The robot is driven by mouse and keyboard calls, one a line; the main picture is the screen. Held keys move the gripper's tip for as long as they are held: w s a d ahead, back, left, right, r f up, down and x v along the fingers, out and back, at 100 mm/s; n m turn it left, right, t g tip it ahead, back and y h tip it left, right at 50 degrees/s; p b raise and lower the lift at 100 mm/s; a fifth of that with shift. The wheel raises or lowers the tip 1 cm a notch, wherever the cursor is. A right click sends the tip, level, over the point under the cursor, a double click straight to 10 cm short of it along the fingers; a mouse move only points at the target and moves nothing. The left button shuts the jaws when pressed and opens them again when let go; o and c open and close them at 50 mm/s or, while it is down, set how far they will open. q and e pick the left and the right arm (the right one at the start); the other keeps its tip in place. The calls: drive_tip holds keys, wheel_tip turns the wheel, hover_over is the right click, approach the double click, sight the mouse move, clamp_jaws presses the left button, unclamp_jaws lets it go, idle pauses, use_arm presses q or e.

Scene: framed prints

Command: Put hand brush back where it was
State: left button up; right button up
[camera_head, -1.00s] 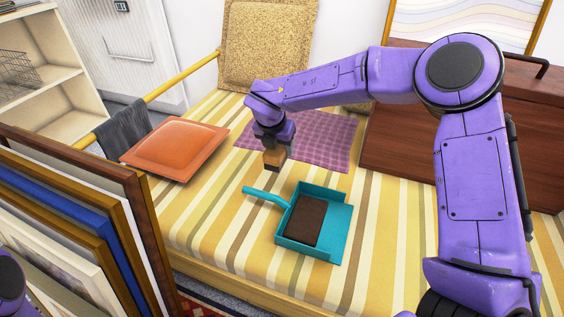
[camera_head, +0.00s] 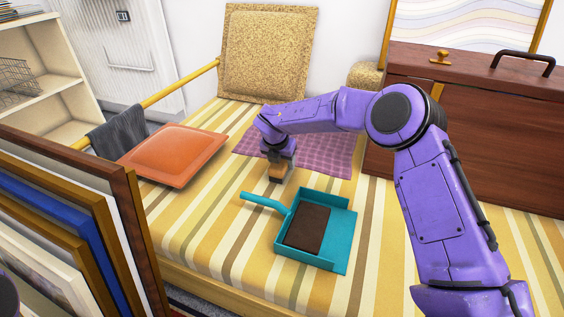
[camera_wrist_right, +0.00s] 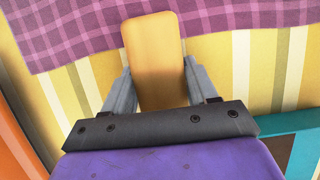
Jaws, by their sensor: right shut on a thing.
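My right gripper (camera_head: 278,174) is shut on a tan wooden piece, which I take to be the hand brush (camera_head: 277,173). In the right wrist view the brush (camera_wrist_right: 155,60) shows as a smooth tan block with a rounded end between the two fingers. Its underside is hidden. The gripper points down over the striped bed cover, at the near edge of the purple checked cloth (camera_head: 325,157). A teal dustpan (camera_head: 340,225) lies just right and nearer, with a dark brown block (camera_head: 307,228) in it. My left gripper is out of view.
An orange cushion (camera_head: 175,155) lies to the left, with a dark grey cloth (camera_head: 117,143) on the yellow rail. Framed prints (camera_head: 75,215) stand at the front left. A dark wooden chest (camera_head: 480,140) stands at the right. The striped cover (camera_head: 215,240) is clear left of the dustpan.

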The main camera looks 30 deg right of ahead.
drive_tip(key=o, duration=1)
drive_tip(key=shift+f, duration=0.15)
drive_tip(key=shift+a+r+p, duration=0.1)
drive_tip(key=shift+r+p, duration=0.2)
drive_tip(key=shift+r, duration=0.2)
drive_tip(key=p+v, duration=0.3)
drive_tip(key=v, duration=0.8)
drive_tip(key=shift+a+r, duration=0.1)
drive_tip(key=shift+r, duration=0.1)
